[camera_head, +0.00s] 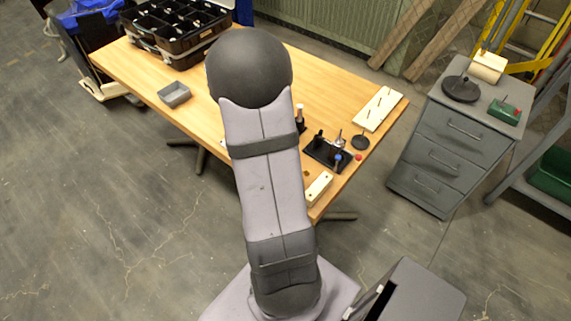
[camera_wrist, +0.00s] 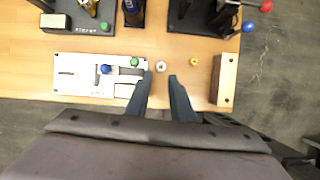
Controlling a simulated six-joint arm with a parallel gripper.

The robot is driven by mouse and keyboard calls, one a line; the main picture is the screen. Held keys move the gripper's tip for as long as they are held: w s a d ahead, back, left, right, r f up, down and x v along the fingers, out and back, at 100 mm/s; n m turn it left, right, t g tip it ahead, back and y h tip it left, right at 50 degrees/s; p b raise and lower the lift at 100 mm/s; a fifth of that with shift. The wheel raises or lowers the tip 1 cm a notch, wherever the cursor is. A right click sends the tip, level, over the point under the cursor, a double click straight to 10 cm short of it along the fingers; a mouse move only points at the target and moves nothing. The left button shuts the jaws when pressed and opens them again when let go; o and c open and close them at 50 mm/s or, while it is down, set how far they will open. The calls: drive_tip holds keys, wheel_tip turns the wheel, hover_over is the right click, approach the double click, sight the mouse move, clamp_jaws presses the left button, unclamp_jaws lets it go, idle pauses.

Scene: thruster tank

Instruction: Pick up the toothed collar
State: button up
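In the wrist view, a small pale grey ring (camera_wrist: 160,67), which looks like the toothed collar, lies on the wooden table. It is too small to make out teeth. My gripper (camera_wrist: 160,77) is open, with its two dark fingers apart and nothing between them. In the picture the ring shows just beyond the fingertips, roughly midway between them. The height of the fingers above the table cannot be told. In the head view my arm hides the gripper and the ring.
A small yellow piece (camera_wrist: 194,61) lies right of the ring, before a wooden block (camera_wrist: 225,79). A white plate (camera_wrist: 85,75) with blue and green knobs is close on the left. Black-based fixtures (camera_wrist: 205,17) stand beyond. The table's near edge runs under the fingers.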

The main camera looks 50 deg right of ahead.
drive_tip(key=shift+b+x, duration=0.5)
drive_tip(key=shift+x, duration=3)
drive_tip(key=shift+s, duration=0.1)
clamp_jaws()
